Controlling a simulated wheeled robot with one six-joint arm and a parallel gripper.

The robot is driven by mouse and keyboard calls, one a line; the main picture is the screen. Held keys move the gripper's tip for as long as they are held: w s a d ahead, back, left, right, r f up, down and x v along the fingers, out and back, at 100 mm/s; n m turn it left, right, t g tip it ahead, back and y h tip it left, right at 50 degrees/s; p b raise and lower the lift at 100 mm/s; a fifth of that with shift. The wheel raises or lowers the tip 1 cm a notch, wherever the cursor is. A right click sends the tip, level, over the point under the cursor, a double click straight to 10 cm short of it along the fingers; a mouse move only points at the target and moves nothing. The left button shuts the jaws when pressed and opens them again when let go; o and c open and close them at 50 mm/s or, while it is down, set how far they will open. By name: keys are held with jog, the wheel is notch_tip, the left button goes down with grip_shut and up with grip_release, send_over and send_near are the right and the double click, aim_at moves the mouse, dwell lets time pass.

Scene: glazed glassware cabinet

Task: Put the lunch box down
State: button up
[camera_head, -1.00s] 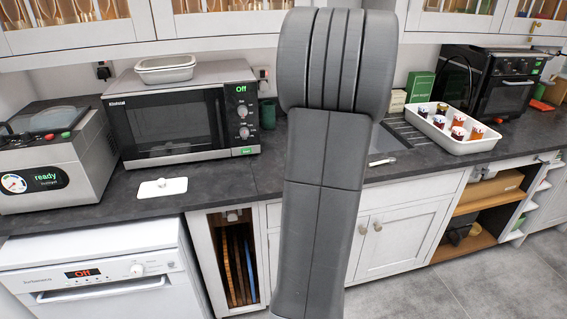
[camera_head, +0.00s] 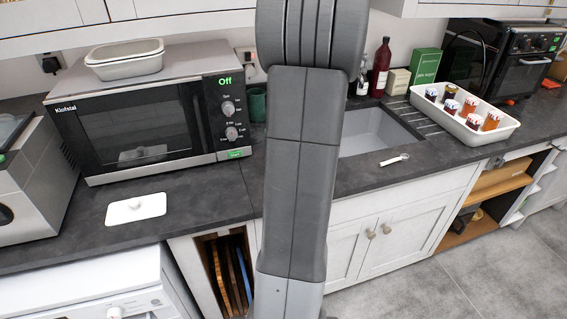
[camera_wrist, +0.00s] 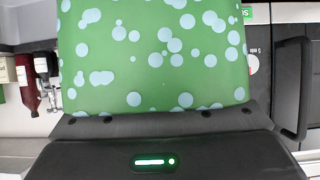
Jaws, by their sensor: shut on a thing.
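The lunch box (camera_wrist: 155,55) is green with pale blue dots and fills the upper middle of the wrist view. My gripper (camera_wrist: 155,122) is shut on it; its dark body with a green light shows along the bottom of that view. The fingertips are hidden. In the head view my grey arm stands upright in the middle, and neither the gripper nor the lunch box can be seen there.
A microwave (camera_head: 140,120) carries a pale dish (camera_head: 125,62). A white lid (camera_head: 136,208) lies on the dark counter (camera_head: 215,195). Right are a sink (camera_head: 375,135), a spoon (camera_head: 394,160) and a white tray (camera_head: 478,136) of jars.

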jog(key=shift+f, duration=3.4)
jog(key=shift+f+b, duration=0.15)
jog(key=shift+b, duration=0.4)
jog(key=o, duration=1)
jog(key=shift+o, duration=0.2)
jog(key=shift+r+p, duration=0.2)
jog(key=shift+p, duration=0.15)
jog(key=b+v, duration=0.1)
jog(key=v, duration=1.1)
jog(key=shift+b, duration=0.3)
jog(key=shift+w+a+f, duration=0.1)
